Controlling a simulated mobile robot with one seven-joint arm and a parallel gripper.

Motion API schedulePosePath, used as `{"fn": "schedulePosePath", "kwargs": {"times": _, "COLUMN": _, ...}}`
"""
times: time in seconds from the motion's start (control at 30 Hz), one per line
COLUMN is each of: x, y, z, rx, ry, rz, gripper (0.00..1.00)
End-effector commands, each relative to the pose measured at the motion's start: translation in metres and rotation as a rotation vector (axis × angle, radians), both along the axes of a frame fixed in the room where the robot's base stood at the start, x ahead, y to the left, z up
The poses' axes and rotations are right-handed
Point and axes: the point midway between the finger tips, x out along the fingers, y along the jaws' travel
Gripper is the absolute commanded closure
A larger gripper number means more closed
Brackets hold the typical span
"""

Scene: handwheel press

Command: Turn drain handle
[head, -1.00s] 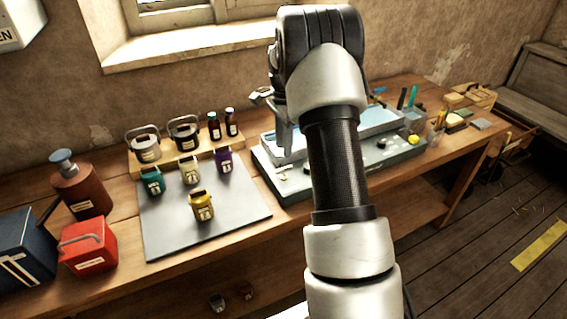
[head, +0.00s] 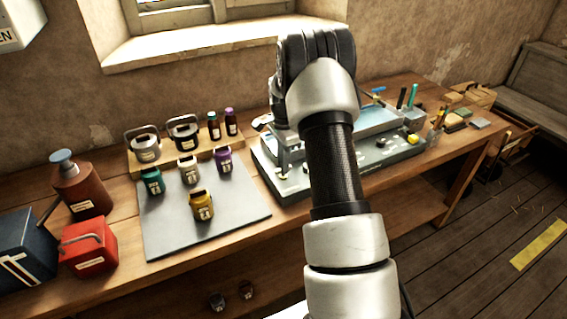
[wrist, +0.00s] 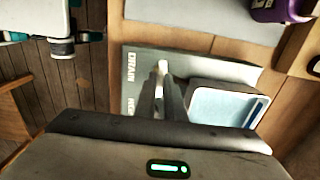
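A slim white handle (wrist: 162,66) stands beside the "DRAIN" label. My gripper (wrist: 160,82) points down at it, with its two narrow fingers close together and the handle between or just beyond their tips. I cannot tell whether they press on it. In the head view my gripper (head: 287,150) is over the left end of the grey bench unit (head: 290,186); my arm hides much of the unit, and the handle cannot be made out there.
A pale blue tray (wrist: 222,107) sits close beside the fingers. Left of the unit are a grey mat (head: 230,212) with several small labelled jars and a wooden rack (head: 160,166) with tins and bottles. A red box (head: 88,250) stands further left.

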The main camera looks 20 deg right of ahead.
Motion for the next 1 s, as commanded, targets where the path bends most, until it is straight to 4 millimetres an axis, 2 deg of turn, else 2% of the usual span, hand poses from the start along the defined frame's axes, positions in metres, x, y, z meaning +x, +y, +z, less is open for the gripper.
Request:
{"fn": "schedulePosePath", "kwargs": {"times": 0.47, "x": 0.0003, "y": 0.0001, "z": -0.0002, "rx": 0.0, "ry": -0.001, "rz": 0.078, "gripper": 1.0}}
{"fn": "schedulePosePath", "kwargs": {"times": 1.0, "x": 0.0005, "y": 0.0, "z": -0.0003, "rx": 0.0, "ry": -0.002, "rz": 0.536, "gripper": 1.0}}
